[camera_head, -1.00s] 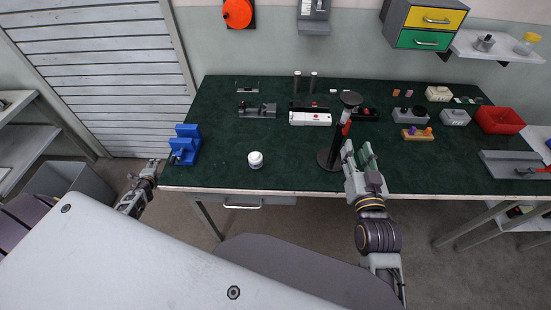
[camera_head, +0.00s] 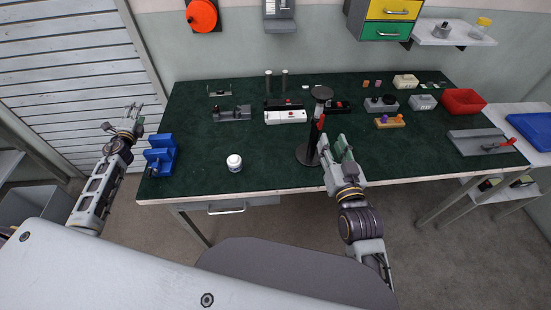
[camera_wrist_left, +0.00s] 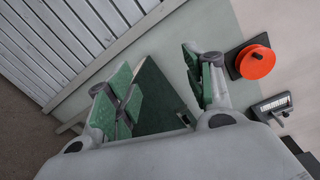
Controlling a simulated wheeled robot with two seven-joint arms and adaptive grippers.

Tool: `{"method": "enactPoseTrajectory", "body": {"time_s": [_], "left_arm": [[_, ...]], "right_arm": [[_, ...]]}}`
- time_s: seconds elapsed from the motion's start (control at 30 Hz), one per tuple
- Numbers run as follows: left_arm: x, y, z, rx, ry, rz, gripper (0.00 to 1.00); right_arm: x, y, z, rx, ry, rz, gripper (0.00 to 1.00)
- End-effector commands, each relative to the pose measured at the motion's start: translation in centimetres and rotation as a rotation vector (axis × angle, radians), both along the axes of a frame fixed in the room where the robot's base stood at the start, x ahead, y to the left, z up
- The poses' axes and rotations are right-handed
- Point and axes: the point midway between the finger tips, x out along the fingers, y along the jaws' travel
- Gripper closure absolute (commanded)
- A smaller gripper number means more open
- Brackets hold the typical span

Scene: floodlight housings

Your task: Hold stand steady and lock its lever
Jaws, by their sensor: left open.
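The black stand (camera_head: 309,152) stands upright on the green bench near its front edge, with a round base, a post and a round top plate. Its red lever (camera_head: 321,122) is on the post and points up. My right gripper (camera_head: 337,146) is just right of the post in the head view, with its fingers apart; I cannot tell whether it touches the stand. My left gripper (camera_head: 133,112) is open and empty, left of the bench and far from the stand. The left wrist view shows its green-padded fingers (camera_wrist_left: 165,95) spread with nothing between them.
A blue fixture (camera_head: 160,158) sits at the bench's left front corner, near my left arm. A white jar (camera_head: 234,163) stands left of the stand. A white-and-black block (camera_head: 286,117) lies behind it. The bench top (camera_head: 200,150) is clear between jar and fixture.

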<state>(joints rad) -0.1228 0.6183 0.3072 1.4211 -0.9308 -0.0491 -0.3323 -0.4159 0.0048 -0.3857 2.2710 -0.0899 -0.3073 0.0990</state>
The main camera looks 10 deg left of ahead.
Motion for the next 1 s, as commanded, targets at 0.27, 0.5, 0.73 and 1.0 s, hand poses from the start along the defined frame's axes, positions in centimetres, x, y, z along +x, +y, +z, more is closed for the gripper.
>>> {"method": "enactPoseTrajectory", "body": {"time_s": [0.27, 0.5, 0.73, 1.0], "left_arm": [[3.4, -8.1, 5.4, -0.072, -0.12, -0.108, 0.47], [5.1, -15.1, 10.1, -0.147, -0.214, -0.206, 0.47], [5.6, -21.9, 14.8, -0.222, -0.298, -0.305, 0.47], [4.9, -30.0, 20.1, -0.334, -0.383, -0.435, 0.47]], "right_arm": [[0.0, 0.0, 0.0, 0.0, 0.0, 0.0, 0.64], [0.0, 0.0, 0.0, 0.0, 0.0, 0.0, 0.64], [0.0, 0.0, 0.0, 0.0, 0.0, 0.0, 0.64], [0.0, 0.0, 0.0, 0.0, 0.0, 0.0, 0.64]]}}
